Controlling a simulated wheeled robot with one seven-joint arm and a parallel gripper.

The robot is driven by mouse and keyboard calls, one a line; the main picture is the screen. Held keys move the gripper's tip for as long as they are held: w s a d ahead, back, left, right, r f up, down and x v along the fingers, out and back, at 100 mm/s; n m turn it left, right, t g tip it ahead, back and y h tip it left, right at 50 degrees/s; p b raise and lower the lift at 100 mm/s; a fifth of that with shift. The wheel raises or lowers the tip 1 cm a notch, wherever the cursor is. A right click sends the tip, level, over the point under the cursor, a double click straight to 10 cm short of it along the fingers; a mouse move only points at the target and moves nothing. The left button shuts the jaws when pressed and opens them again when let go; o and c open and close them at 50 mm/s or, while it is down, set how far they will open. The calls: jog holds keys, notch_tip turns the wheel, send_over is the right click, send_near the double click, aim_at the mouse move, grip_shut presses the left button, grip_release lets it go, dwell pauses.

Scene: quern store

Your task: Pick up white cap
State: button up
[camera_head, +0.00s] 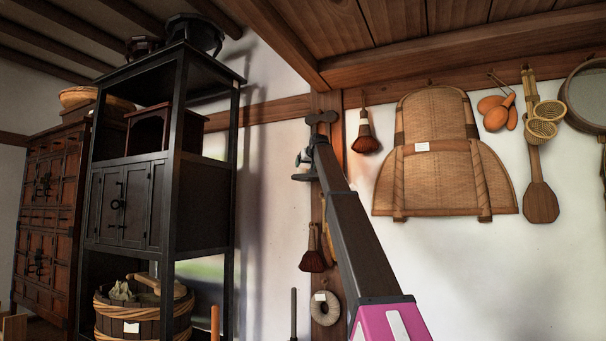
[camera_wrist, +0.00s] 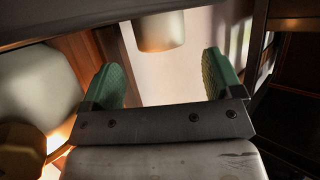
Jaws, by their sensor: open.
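I cannot make out a white cap for certain in either view. In the wrist view, my gripper (camera_wrist: 164,75) is open, with its two green pads wide apart and nothing between them. A pale, rounded cylindrical object (camera_wrist: 158,30) shows beyond the fingertips at the top middle; I cannot tell what it is. A larger pale rounded object (camera_wrist: 40,85) is at the left. In the head view, my gripper (camera_head: 304,158) is small, partly hidden at the far end of my raised arm, in front of the white wall.
A tall black shelf cabinet (camera_head: 128,203) stands at the left, with a wooden tub (camera_head: 150,317) on its lower level. A brown chest (camera_head: 45,200) is beyond it. A woven back carrier (camera_head: 440,180), brushes (camera_head: 366,140) and a wooden paddle (camera_head: 541,203) hang on the right wall.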

aim_at(303, 169)
jog(key=shift+x, duration=2.7)
jog(key=c, duration=1)
